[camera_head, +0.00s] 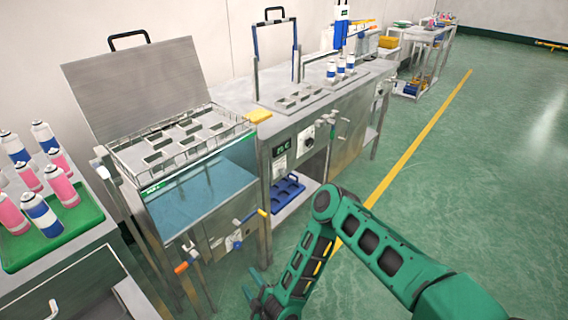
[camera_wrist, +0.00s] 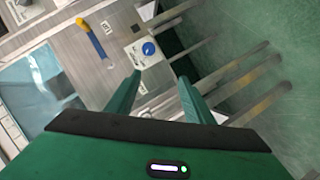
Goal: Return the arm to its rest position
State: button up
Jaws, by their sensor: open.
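My green arm (camera_head: 370,250) reaches in from the lower right in the head view and bends down in front of the steel machines. My gripper (camera_head: 258,296) hangs low near the floor, partly cut off by the lower edge. In the wrist view my gripper (camera_wrist: 160,92) shows two green fingers, open and apart with nothing between them. Beyond the fingers, the wrist view shows a steel panel with a blue knob (camera_wrist: 149,48) and a yellow-and-blue handle (camera_wrist: 90,37). The fingers look apart from both.
A water-bath machine (camera_head: 205,200) with a raised lid stands left of my arm. A green tray (camera_head: 50,245) holds several pink and blue-white cans at the left. A second steel machine (camera_head: 345,140) stands behind. Green floor (camera_head: 480,180) with a yellow line is free to the right.

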jog(key=w+d+r+m+g+h, duration=0.1)
jog(key=w+d+r+h, duration=0.1)
jog(key=w+d+r, duration=0.45)
jog(key=w+d+r+m+g+h, duration=0.15)
jog(key=w+d+r, duration=0.25)
jog(key=w+d, duration=0.5)
jog(key=w+d+r+m+g+h, duration=0.1)
jog(key=d+r+m+h, duration=0.2)
jog(key=d+r, duration=0.75)
jog(key=d+r+m+g+h, duration=0.3)
jog(key=d+r, duration=0.4)
jog(key=d, duration=0.6)
jog(key=s+d+r+m+g+h, duration=0.1)
jog(key=s+d+r+m+g, duration=0.2)
jog(key=s+d+r+m, duration=0.85)
jog(key=s+r+m+g+y, duration=0.1)
jog(key=s+r, duration=0.2)
jog(key=s, duration=0.7)
jog(key=s+d+r+m+g+y, duration=0.1)
jog(key=s+r, duration=0.3)
jog(key=s, duration=0.6)
jog(key=s+d+r+m+g+y, duration=0.1)
jog(key=s+r, duration=0.2)
jog(key=s, duration=0.7)
jog(key=shift+d+r+m, duration=0.15)
jog(key=shift+d+m, duration=0.05)
jog(key=shift+m, duration=0.2)
